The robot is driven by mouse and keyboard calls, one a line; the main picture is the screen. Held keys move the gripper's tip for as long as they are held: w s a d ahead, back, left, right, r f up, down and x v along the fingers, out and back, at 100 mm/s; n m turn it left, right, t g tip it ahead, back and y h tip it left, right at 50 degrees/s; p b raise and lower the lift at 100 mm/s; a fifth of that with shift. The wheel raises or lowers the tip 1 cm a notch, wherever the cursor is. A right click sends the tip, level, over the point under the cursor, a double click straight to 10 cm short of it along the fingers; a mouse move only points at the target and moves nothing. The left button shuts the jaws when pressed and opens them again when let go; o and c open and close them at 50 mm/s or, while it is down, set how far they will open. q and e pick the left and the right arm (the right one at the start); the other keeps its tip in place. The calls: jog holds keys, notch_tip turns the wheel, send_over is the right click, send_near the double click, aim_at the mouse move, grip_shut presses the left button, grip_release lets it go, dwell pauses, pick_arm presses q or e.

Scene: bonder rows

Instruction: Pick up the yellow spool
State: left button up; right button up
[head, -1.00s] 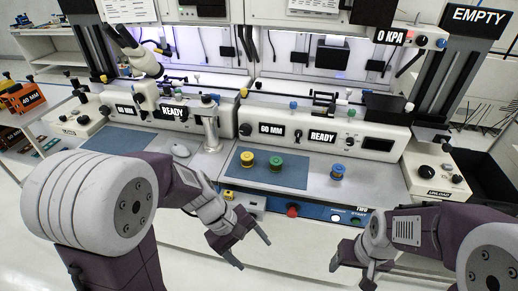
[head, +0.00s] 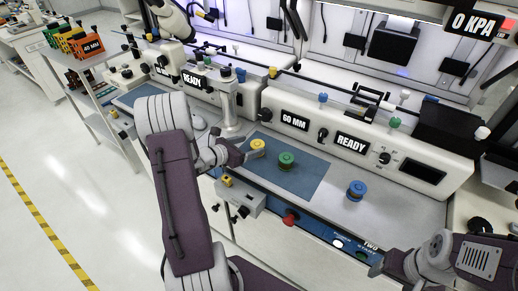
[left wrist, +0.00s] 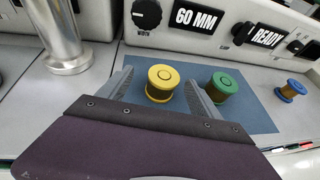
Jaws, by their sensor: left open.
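The yellow spool (head: 257,146) stands upright on the blue mat (head: 300,178), at the mat's left end in the head view. My left gripper (head: 246,150) is beside it, low over the bench. In the left wrist view the yellow spool (left wrist: 162,82) stands between the two open fingers of my left gripper (left wrist: 158,88), with a gap visible on each side. The green spool (left wrist: 222,86) is just outside the right finger. My right gripper (head: 378,268) is at the lower right of the head view, far from the spools; its fingers are not clear.
A blue spool (head: 356,190) stands on the bench right of the mat. A metal post (left wrist: 62,35) rises left of my left gripper. The 60 MM machine (head: 350,135) stands behind the mat. A red button (head: 290,217) is on the bench front.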

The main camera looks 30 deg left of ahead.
aim_at(260, 142)
pick_arm(q)
jog(key=shift+x, duration=0.9)
jog(key=shift+w+d+f, duration=0.1)
jog(key=shift+w, duration=0.15)
jog(key=x, duration=0.5)
jog(key=shift+d, duration=0.35)
jog(key=shift+s+a, duration=0.1)
jog(key=shift+s, duration=0.05)
jog(key=shift+c, duration=0.3)
grip_shut()
jog(key=shift+r, duration=0.45)
jog(key=r, duration=0.3)
jog(key=shift+s+d+r, duration=0.1)
jog(key=shift+d+r, duration=0.3)
jog(key=s+d+r, duration=0.1)
jog(key=d+r, duration=0.1)
jog(key=d, duration=0.1)
jog(key=s+d+r, duration=0.2)
jog(key=d, duration=0.1)
jog(key=s+d+r, duration=0.1)
jog(key=d+r, duration=0.1)
jog(key=d, duration=0.2)
jog(key=shift+s+r, duration=0.25)
